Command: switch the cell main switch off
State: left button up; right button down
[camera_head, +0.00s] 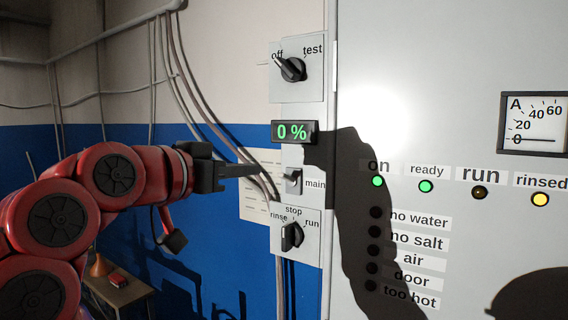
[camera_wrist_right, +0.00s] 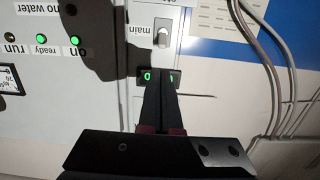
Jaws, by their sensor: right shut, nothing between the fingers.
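The cell main switch (camera_head: 293,181) is a small toggle on a light plate labelled "main", below the green "0 %" display (camera_head: 294,132). The switch (camera_wrist_right: 162,35) also shows upside down in the right wrist view, beyond my fingertips. I cannot tell its lever position for sure. My right gripper (camera_head: 256,171) is shut and empty, its fingers pointing right, close to the left of the switch in the head view. In the right wrist view the closed fingers (camera_wrist_right: 160,88) overlap the display. No contact with the switch is visible. My left gripper is not seen.
The off/test knob (camera_head: 291,69) is above the display, and the rinse/stop/run knob (camera_head: 292,236) is just below the switch. Cables (camera_head: 180,70) hang left of the panel. The "on" (camera_head: 377,181) and "ready" (camera_head: 425,186) lamps glow green; "rinsed" (camera_head: 540,199) glows yellow.

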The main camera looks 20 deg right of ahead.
aim_at(286, 177)
jog(key=shift+w+a, duration=0.1)
jog(key=shift+a, duration=0.05)
jog(key=p+x, duration=0.5)
jog(key=x, duration=0.5)
